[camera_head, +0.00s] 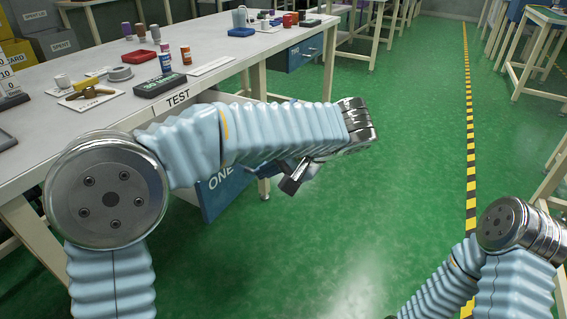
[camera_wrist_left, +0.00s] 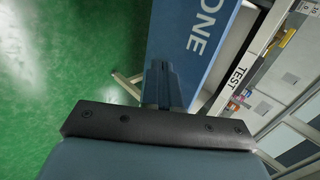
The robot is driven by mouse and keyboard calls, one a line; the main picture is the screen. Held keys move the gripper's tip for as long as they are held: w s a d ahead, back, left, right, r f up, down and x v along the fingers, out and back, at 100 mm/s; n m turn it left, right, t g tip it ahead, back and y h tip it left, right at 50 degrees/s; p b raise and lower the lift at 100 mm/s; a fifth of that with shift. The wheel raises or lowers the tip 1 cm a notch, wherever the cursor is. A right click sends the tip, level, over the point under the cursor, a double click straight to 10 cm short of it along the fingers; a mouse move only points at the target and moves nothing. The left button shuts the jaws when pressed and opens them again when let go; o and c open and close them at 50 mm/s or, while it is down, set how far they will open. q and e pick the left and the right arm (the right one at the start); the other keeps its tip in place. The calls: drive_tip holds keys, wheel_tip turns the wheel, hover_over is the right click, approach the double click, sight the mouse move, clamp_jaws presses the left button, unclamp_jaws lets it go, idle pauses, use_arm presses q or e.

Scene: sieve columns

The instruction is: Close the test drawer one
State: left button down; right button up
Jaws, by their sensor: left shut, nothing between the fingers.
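The test drawer one is a blue-fronted drawer marked ONE (camera_head: 220,190) under the bench edge labelled TEST. It looks pulled out from the bench; my left arm hides much of it in the head view. In the left wrist view its blue front (camera_wrist_left: 192,45) stands apart from the bench edge. My left gripper (camera_head: 288,184) is shut and empty, just in front of the drawer front. It also shows in the left wrist view (camera_wrist_left: 158,68), overlapping the panel; I cannot tell whether it touches. My right arm shows at lower right, its gripper out of view.
The bench top (camera_head: 115,105) holds a black box (camera_head: 160,84), bottles, a red tray (camera_head: 140,56) and small parts. Another blue drawer (camera_head: 304,52) sits farther along under the bench. Green floor (camera_head: 400,150) is clear to the right, with a yellow-black stripe (camera_head: 471,150).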

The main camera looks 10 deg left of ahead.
sight(238, 170)
use_arm(q)
drive_tip(key=shift+w+a+f, duration=0.1)
drive_tip(key=shift+w+a, duration=0.15)
drive_tip(key=shift+a, duration=0.5)
drive_tip(key=shift+w+a+f, duration=0.1)
drive_tip(key=shift+w+a, duration=0.2)
drive_tip(key=shift+a, duration=0.4)
drive_tip(key=shift+w+a+f, duration=0.1)
drive_tip(key=shift+w+a, duration=0.15)
drive_tip(key=shift+a, duration=0.5)
drive_tip(key=w+a+p, duration=0.1)
drive_tip(key=w+a, duration=0.2)
drive_tip(key=a, duration=0.5)
drive_tip(key=w+a+p, duration=0.1)
drive_tip(key=w+a, duration=0.2)
drive_tip(key=a, duration=0.6)
drive_tip(key=w+a+p, duration=0.1)
drive_tip(key=w+a, duration=0.2)
drive_tip(key=a, duration=0.5)
drive_tip(key=shift+w+a, duration=0.1)
drive_tip(key=shift+a, duration=0.15)
drive_tip(key=shift+a+r, duration=0.1)
drive_tip(key=shift+a, duration=0.05)
drive_tip(key=shift+a+r, duration=0.1)
drive_tip(key=shift+a, duration=0.05)
